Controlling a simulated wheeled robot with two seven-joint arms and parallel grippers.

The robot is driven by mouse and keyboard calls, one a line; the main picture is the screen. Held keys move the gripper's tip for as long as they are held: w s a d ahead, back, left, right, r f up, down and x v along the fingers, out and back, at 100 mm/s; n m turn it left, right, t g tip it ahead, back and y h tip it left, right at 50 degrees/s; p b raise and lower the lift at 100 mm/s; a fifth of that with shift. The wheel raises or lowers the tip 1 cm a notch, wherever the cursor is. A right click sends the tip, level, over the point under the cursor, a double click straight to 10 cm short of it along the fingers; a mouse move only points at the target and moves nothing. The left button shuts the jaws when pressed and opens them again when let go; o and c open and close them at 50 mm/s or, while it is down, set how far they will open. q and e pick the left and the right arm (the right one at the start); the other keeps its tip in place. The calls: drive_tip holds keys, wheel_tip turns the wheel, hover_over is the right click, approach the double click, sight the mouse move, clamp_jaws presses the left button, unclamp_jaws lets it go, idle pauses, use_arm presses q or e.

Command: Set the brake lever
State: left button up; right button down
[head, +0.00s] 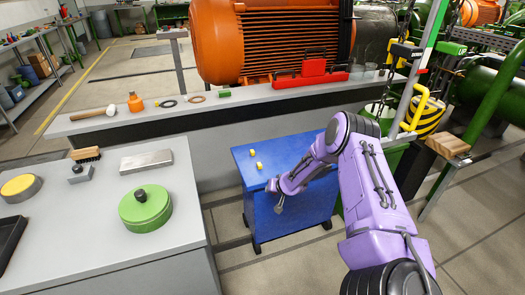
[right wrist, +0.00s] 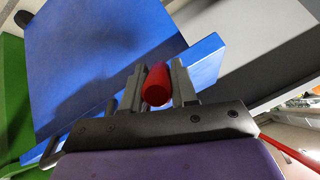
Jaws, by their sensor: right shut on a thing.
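A blue cart (head: 292,217) stands on dark casters between the grey benches. In the right wrist view my right gripper (right wrist: 157,90) is shut on a red rounded grip (right wrist: 157,84), which looks like the brake lever's handle. My left gripper is not in view.
Two small yellow blocks (head: 259,166) lie on the cart. A grey bench (head: 95,235) with a green round weight (head: 145,207) is at the left. Floor is free left of the cart.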

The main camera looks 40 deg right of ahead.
idle(0.4)
drive_tip(key=c, duration=1)
unclamp_jaws()
drive_tip(key=shift+o, duration=0.2)
drive_tip(key=shift+r, duration=0.1)
drive_tip(key=shift+s+a+r, duration=0.1)
drive_tip(key=shift+s+r, duration=0.05)
drive_tip(key=shift+r, duration=0.15)
drive_tip(key=p+v, duration=0.2)
drive_tip(key=v, duration=0.7)
drive_tip(key=shift+s+r+p, duration=0.25)
drive_tip(key=shift+s+p, duration=0.1)
drive_tip(key=shift+p, duration=0.05)
